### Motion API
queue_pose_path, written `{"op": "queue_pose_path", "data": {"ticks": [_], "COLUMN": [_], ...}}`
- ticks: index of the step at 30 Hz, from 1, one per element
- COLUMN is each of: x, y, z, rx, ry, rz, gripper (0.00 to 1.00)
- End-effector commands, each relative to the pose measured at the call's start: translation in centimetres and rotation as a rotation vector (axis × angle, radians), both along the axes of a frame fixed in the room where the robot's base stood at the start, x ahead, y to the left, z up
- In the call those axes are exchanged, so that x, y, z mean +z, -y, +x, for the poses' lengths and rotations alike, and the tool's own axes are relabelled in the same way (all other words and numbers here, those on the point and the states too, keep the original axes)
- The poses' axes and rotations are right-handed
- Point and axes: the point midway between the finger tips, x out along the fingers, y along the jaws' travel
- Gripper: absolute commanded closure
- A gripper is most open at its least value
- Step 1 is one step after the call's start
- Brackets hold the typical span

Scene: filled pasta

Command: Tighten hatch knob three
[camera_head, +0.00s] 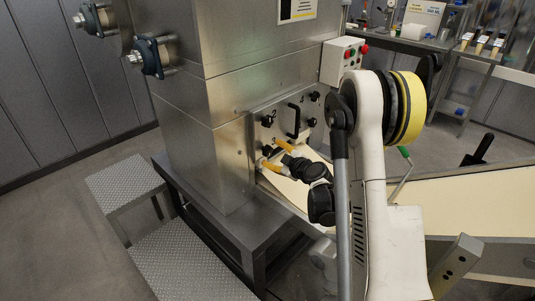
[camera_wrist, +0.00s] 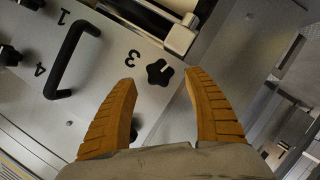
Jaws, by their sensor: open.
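Hatch knob three is a small black star-shaped knob (camera_wrist: 159,73) beside the numeral 3 on the steel hatch plate (camera_wrist: 105,85). In the wrist view it appears between the tips of my gripper (camera_wrist: 162,78), whose two orange ribbed fingers are spread apart. I cannot tell how far the tips are from the plate, and no contact is visible. In the head view my gripper (camera_head: 270,151) is at the lower left of the hatch, by a dark knob. How tight the knob is cannot be seen.
A black bar handle (camera_wrist: 70,52) stands out from the plate, left of the knob in the wrist view. Other black knobs (camera_wrist: 10,55) sit near the numerals 1 and 4. A control box (camera_head: 343,62) and a pale conveyor belt (camera_head: 460,198) flank my arm in the head view.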

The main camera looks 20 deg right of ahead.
Motion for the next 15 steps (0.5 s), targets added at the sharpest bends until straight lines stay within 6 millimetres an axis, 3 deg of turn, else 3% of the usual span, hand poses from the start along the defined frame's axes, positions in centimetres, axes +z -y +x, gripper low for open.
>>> {"op": "queue_pose_path", "data": {"ticks": [6, 15], "x": [-1.2, -1.2], "y": [-0.4, -0.5], "z": [3.2, 4.1], "rx": [0.001, 0.0], "ry": [-0.001, 0.0], "rz": [-0.001, 0.001], "gripper": [0.39, 0.39]}}
